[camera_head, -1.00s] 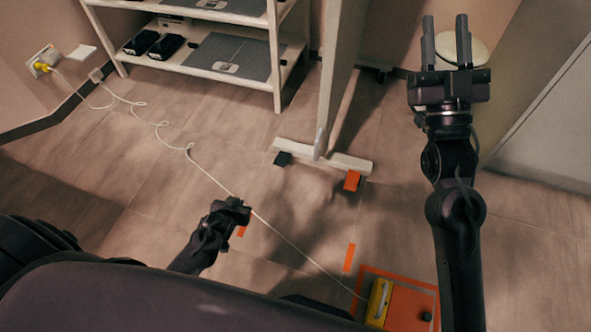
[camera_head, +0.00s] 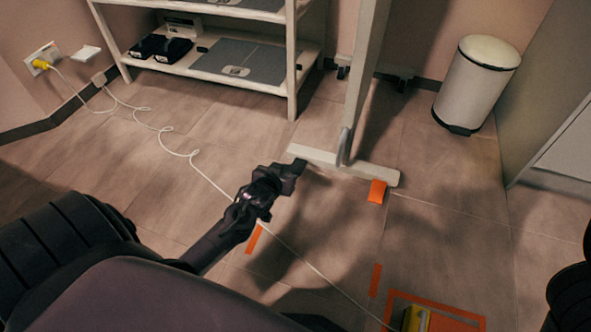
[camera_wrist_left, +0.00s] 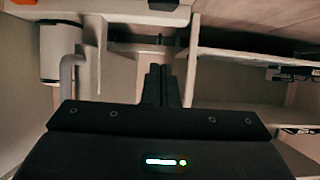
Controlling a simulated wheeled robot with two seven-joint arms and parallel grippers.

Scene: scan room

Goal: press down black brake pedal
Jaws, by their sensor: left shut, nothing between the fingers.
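The black brake pedal (camera_head: 299,166) is at the left end of the pale foot of the upright panel (camera_head: 345,166). In the head view my left gripper's fingers (camera_head: 288,172) overlap it, so I cannot tell whether they touch. In the left wrist view a dark block, likely the pedal (camera_wrist_left: 162,4), shows at the top edge on the pale foot, beyond the tips. My left gripper (camera_wrist_left: 161,70) is shut and empty, its fingers together. My right gripper is out of view; only dark parts of that arm show at the right edge.
A white bin (camera_head: 478,85) stands behind right, shelves (camera_head: 215,65) behind left. A white cable (camera_head: 195,160) crosses the floor to a yellow device (camera_head: 415,319) inside orange floor tape.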

